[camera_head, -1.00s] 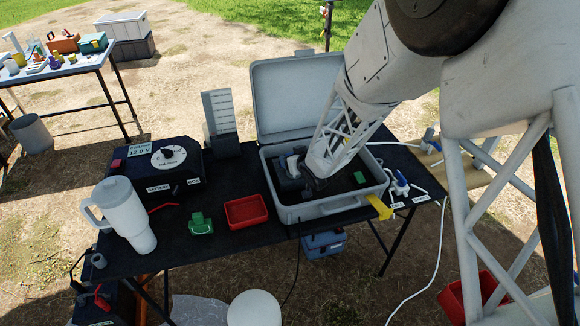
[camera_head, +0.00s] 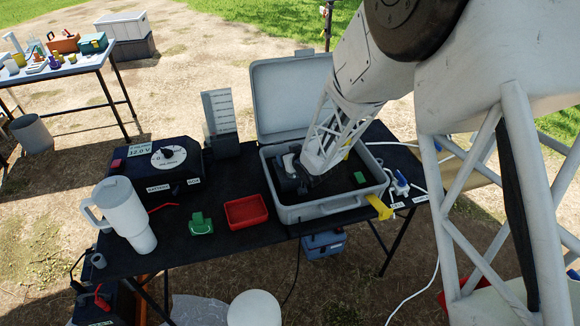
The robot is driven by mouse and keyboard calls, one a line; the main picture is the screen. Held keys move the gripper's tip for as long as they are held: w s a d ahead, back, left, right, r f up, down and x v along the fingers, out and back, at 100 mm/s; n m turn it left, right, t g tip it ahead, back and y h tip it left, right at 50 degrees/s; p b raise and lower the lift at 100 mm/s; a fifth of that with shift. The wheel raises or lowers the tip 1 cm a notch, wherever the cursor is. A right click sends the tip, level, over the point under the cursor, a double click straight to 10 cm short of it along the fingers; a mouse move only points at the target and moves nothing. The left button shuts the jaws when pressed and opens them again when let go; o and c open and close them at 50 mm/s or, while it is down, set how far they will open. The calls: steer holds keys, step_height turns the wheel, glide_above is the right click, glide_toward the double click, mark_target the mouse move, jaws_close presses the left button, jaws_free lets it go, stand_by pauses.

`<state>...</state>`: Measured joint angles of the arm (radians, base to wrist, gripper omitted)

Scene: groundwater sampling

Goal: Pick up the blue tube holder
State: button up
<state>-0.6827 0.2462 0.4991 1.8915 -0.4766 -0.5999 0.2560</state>
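A blue and white fitting (camera_head: 400,184) with white tubing stands at the right end of the black table, just right of the open grey case (camera_head: 318,211). It is the only blue piece I see with tubing, but it is too small to tell for sure that it is the tube holder. My gripper (camera_head: 288,178) is low inside the left part of the case, pointing down and left, apart from the blue fitting. Its dark fingers blend into the dark interior, so I cannot tell whether they are open or hold anything.
A small green block (camera_head: 360,177) sits in the case's right part. A yellow piece (camera_head: 379,207) sticks out at its front right corner. A red tray (camera_head: 246,212), green clip (camera_head: 201,224), white mug (camera_head: 125,214) and black dial box (camera_head: 160,168) stand left. The case lid (camera_head: 290,95) stands up behind.

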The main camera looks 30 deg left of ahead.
steer(key=c, duration=1)
steer(key=shift+r, duration=0.1)
steer(key=shift+r, duration=4.95)
jaws_close()
